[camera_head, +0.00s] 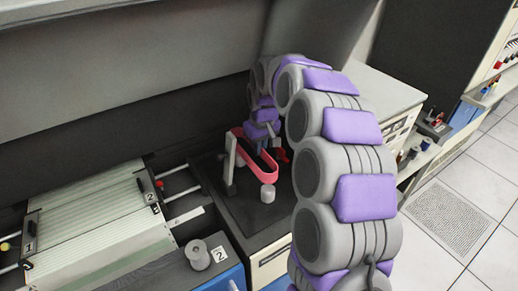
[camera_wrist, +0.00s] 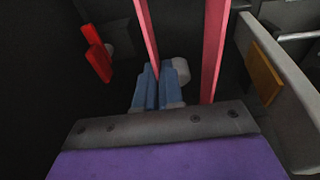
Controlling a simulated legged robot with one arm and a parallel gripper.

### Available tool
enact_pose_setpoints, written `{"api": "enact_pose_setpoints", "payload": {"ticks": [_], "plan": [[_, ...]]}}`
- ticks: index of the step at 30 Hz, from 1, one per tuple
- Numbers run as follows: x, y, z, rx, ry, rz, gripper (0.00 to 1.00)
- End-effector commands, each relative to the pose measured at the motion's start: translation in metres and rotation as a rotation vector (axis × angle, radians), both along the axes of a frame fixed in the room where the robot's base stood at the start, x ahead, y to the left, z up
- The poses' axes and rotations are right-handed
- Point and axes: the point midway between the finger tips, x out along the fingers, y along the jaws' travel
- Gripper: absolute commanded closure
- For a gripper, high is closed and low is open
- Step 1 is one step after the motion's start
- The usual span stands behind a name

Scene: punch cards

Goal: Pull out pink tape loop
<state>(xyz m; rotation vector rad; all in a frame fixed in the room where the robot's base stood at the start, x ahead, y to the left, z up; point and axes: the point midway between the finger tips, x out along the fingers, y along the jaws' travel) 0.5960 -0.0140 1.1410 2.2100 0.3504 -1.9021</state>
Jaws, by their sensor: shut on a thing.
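The pink tape loop (camera_head: 262,163) hangs as a long band on a grey stand (camera_head: 229,165) in the head view. In the wrist view two strands of the pink tape loop (camera_wrist: 215,55) run from the top edge downward. My gripper (camera_wrist: 158,88) has blue fingers, closed together, with the left pink strand running down to them. The right strand passes beside the fingers. In the head view my gripper (camera_head: 276,128) is small and partly hidden by the loop and my arm. The fingertips' exact contact with the tape is hard to see.
A grey cylinder (camera_head: 267,193) stands below the loop on a dark surface. A red part (camera_wrist: 96,54) lies left of my fingers in the wrist view, and a pale bar (camera_wrist: 275,85) runs along the right. A ribbed unit (camera_head: 95,222) and a grey spool (camera_head: 197,255) are at left.

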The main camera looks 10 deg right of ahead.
Motion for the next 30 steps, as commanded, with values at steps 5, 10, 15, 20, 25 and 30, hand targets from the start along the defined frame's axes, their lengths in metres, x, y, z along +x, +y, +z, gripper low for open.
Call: {"api": "enact_pose_setpoints", "payload": {"ticks": [5, 10, 15, 20, 25, 30], "plan": [[0.000, 0.000, 0.002, 0.000, 0.000, 0.000, 1.00], [0.000, 0.000, 0.008, 0.000, 0.000, 0.000, 1.00], [0.000, 0.000, 0.014, 0.000, 0.001, 0.000, 1.00], [0.000, 0.000, 0.019, -0.001, 0.002, 0.000, 1.00], [-0.001, 0.000, 0.025, -0.001, 0.002, 0.000, 1.00], [0.000, 0.000, 0.031, -0.001, 0.002, 0.000, 1.00]]}}
